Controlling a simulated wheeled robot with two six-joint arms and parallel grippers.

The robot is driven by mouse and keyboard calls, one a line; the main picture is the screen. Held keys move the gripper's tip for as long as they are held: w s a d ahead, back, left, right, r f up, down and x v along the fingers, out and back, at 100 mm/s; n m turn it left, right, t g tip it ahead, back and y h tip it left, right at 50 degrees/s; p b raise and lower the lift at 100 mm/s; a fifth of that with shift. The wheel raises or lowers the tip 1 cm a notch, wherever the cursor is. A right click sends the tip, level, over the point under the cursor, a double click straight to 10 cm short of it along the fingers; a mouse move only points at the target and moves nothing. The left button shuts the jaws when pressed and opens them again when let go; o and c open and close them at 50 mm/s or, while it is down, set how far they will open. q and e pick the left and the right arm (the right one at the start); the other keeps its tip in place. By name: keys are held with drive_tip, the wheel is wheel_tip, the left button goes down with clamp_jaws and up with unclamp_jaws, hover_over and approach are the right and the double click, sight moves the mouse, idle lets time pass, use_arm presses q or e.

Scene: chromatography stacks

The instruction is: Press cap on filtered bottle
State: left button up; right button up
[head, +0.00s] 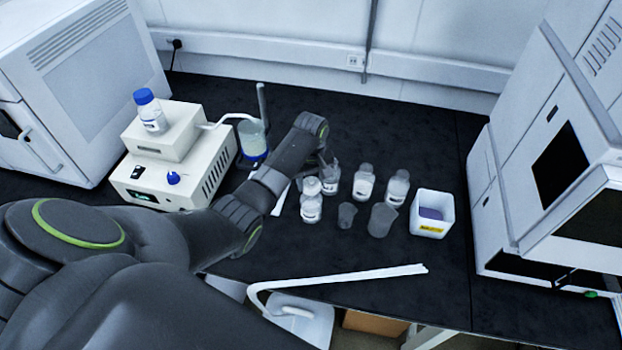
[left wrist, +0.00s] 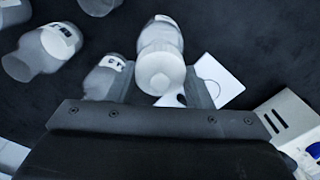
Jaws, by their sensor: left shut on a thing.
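My left gripper (head: 322,162) reaches in behind the front bottle. In the left wrist view, its two fingers (left wrist: 162,88) are shut around a pale round cap (left wrist: 160,75). My right gripper is not in view.
Two more bottles (head: 363,184) (head: 396,190), two small beakers (head: 346,217) (head: 382,221) and a white box (head: 431,227) stand to the right. A white device (head: 180,180) bearing a blue-capped bottle (head: 150,112) and a blue-bottomed flask (head: 252,142) are left. The bench's back right is clear.

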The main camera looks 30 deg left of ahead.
use_arm(q)
drive_tip(key=shift+f, duration=0.15)
idle(0.9)
drive_tip(key=shift+p, duration=0.65)
idle(0.5)
drive_tip(key=o, duration=1)
drive_tip(key=shift+o, duration=0.6)
drive_tip(key=o, duration=0.4)
